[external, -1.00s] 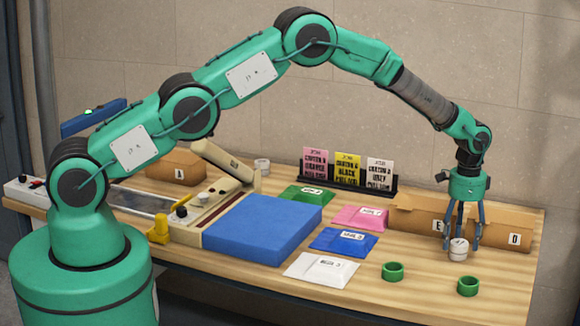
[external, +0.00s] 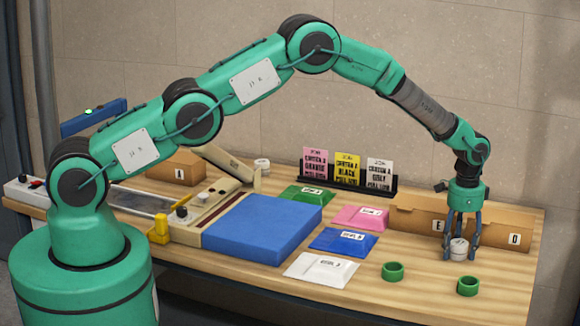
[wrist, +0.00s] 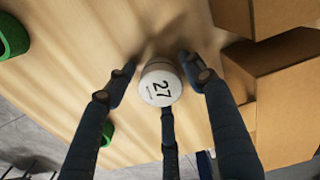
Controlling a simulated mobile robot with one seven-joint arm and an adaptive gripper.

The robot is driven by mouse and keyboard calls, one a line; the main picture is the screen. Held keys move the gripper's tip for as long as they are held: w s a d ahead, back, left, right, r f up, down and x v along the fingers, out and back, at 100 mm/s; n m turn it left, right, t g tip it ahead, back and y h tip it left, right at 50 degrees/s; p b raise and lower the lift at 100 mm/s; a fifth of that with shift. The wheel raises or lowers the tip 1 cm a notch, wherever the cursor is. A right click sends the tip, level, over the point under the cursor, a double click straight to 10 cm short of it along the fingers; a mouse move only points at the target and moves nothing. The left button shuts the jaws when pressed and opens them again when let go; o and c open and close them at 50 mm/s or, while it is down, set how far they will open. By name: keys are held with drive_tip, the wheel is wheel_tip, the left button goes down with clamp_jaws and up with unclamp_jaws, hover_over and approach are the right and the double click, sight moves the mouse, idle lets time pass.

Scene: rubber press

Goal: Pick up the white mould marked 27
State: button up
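The white mould (external: 459,252) stands upright on the table at the right, in front of the cardboard boxes. In the wrist view, its top (wrist: 160,86) shows a black 27. My gripper (external: 461,246) points straight down over it, with its dark fingers around the mould's sides. In the wrist view, my gripper (wrist: 158,72) is open: a gap shows between the left finger and the mould. The right finger and the lower middle finger are close to it; I cannot tell if they touch.
Cardboard boxes marked E and D (external: 485,230) stand close behind the mould. Coloured packets, such as a blue one (external: 343,241), lie to the left.

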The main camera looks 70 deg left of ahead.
sight(460, 242)
drive_tip(key=c, duration=1)
drive_tip(key=shift+o, duration=0.2)
drive_tip(key=shift+r, duration=0.15)
drive_tip(key=shift+r, duration=0.75)
wheel_tip(460, 242, up, 2)
drive_tip(key=shift+w+r, duration=0.1)
drive_tip(key=s, duration=1)
drive_tip(key=s+a+r, duration=0.1)
drive_tip(key=s, duration=0.5)
